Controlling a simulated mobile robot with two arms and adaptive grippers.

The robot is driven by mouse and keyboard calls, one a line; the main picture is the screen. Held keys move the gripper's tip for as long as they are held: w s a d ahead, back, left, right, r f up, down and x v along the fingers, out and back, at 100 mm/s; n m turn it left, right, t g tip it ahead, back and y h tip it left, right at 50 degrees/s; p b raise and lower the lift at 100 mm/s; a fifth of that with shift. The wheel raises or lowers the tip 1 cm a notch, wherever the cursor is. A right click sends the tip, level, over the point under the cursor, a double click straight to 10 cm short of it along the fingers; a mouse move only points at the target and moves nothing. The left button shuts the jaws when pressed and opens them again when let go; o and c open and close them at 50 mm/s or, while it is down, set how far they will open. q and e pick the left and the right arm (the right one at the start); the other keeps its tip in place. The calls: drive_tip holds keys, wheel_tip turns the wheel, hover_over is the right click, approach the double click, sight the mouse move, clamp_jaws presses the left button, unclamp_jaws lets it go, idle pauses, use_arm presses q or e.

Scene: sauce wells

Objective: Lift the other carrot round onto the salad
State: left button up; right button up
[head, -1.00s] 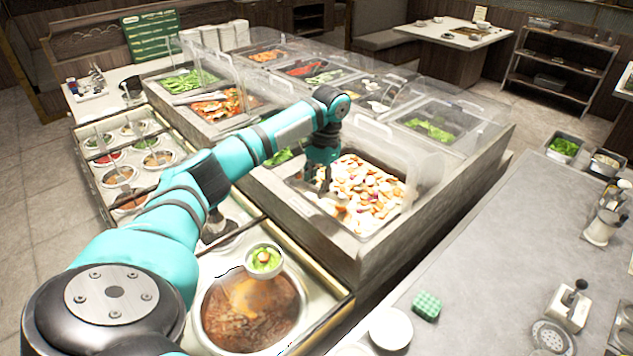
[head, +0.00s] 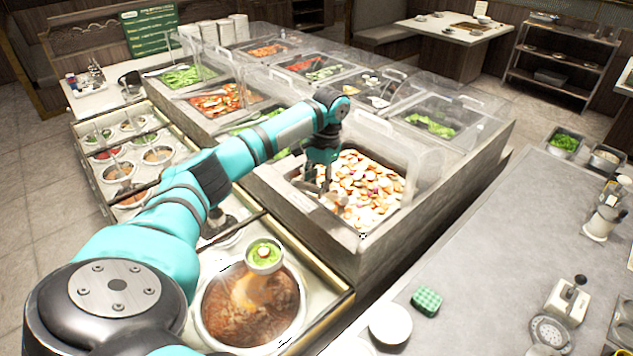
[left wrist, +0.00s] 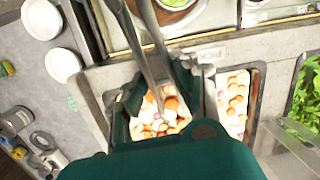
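The salad (head: 265,258) is a small white bowl of green leaves with one orange-red round on top. It shows above the brown soup pot (head: 228,308) in the head view; what supports it is unclear. The carrot rounds lie in a bin of mixed chopped vegetables (head: 370,185). My left gripper (head: 318,178) is low over the left part of this bin. In the left wrist view its dark fingers (left wrist: 162,98) stand on either side of two grey tong arms (left wrist: 150,55). An orange round (left wrist: 171,104) shows near the tong arms; whether it is pinched is unclear.
Clear guards (head: 405,150) stand over the food bins. A stone-like bin wall (head: 300,215) separates the vegetable bin from the soup side. A white bowl (head: 390,324) and a green sponge (head: 427,301) sit on the grey counter (head: 480,250), which has free room.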

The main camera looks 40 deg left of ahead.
use_arm(q)
drive_tip(key=shift+c, duration=0.4)
clamp_jaws()
wheel_tip(320, 180, up, 12)
idle(0.5)
idle(0.3)
